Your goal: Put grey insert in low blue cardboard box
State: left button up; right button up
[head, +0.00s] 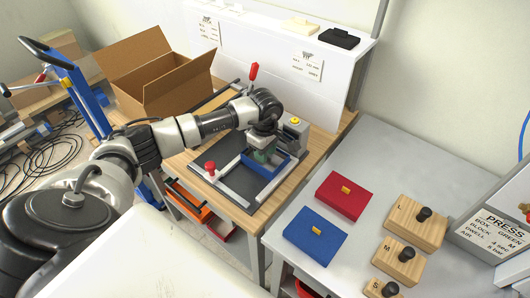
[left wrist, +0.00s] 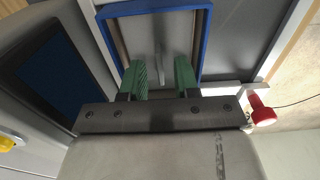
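The low blue cardboard box (head: 277,172) sits open in the metal former on the wooden bench, partly hidden by my left gripper. Its blue rim also shows in the left wrist view (left wrist: 155,9). Inside it is a grey surface with a raised light grey tab (left wrist: 160,64), which looks like the grey insert; I cannot tell how deep it sits. My left gripper (head: 262,155) points down over the box. Its green fingers (left wrist: 160,80) are apart, on either side of the tab, with a gap between them. My right gripper is not in view.
A red-knobbed clamp (head: 210,168) and a red-handled lever (head: 253,75) stand by the former. A large open carton (head: 150,75) is behind. The grey table (head: 385,170) holds a red lid (head: 343,205), a blue lid (head: 310,243) and wooden blocks (head: 416,228).

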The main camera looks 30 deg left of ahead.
pick_arm(q)
notch_tip(320, 180, up, 11)
jog(key=b, duration=0.2)
jog(key=shift+r+b, duration=0.15)
jog(key=shift+b, duration=0.2)
